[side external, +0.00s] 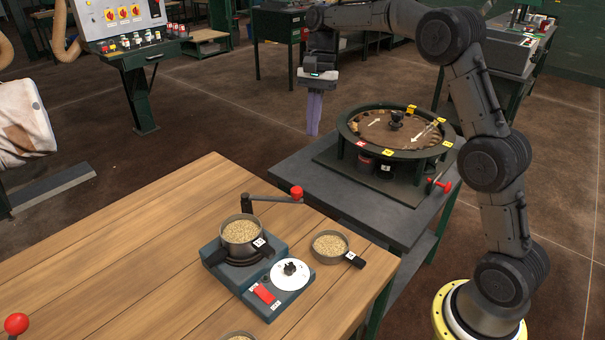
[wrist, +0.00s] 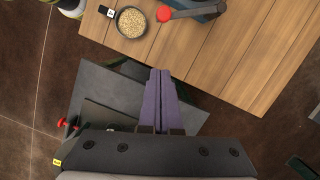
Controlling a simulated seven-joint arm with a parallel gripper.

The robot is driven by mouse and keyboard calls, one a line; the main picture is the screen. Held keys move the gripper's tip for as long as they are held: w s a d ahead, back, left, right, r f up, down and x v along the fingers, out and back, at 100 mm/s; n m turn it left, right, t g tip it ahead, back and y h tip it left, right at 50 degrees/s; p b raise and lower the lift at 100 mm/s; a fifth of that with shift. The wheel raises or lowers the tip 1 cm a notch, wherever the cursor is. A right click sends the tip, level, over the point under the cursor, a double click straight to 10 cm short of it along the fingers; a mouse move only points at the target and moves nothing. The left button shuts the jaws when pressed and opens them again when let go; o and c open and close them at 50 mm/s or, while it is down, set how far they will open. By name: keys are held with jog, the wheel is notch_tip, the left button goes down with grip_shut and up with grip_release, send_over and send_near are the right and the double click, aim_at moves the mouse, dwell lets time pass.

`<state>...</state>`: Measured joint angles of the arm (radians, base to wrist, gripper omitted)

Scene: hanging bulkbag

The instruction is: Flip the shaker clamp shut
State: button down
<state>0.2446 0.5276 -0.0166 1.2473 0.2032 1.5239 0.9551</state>
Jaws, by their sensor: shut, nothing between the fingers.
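The shaker (side external: 262,275) is a blue-grey unit on the wooden table, with a pan of grain (side external: 241,232) on it, a white dial and a red switch. Its clamp appears to be the dark lever (side external: 272,199) with a red ball knob (side external: 296,192), swung out to the right, away from the pan. The wrist view shows the knob (wrist: 163,14) and lever (wrist: 197,13) at the top, beyond my fingertips. My gripper (side external: 313,132) has purple fingers, shut and empty, pointing down. It is in the air behind the table, apart from the lever. The wrist view also shows the fingers (wrist: 160,73).
A second pan of grain (side external: 330,245) sits right of the shaker. A round dark-rimmed machine (side external: 350,138) stands on a grey bench (side external: 290,170) behind the table. A red knob (side external: 16,324) shows at the table's near left. The table's left side is clear.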

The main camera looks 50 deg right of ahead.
jog(key=s+a+f, duration=0.2)
jog(key=a+f, duration=0.4)
jog(key=f, duration=0.3)
jog(key=shift+s+f, duration=0.15)
jog(key=shift+f, duration=0.2)
dwell(0.4)
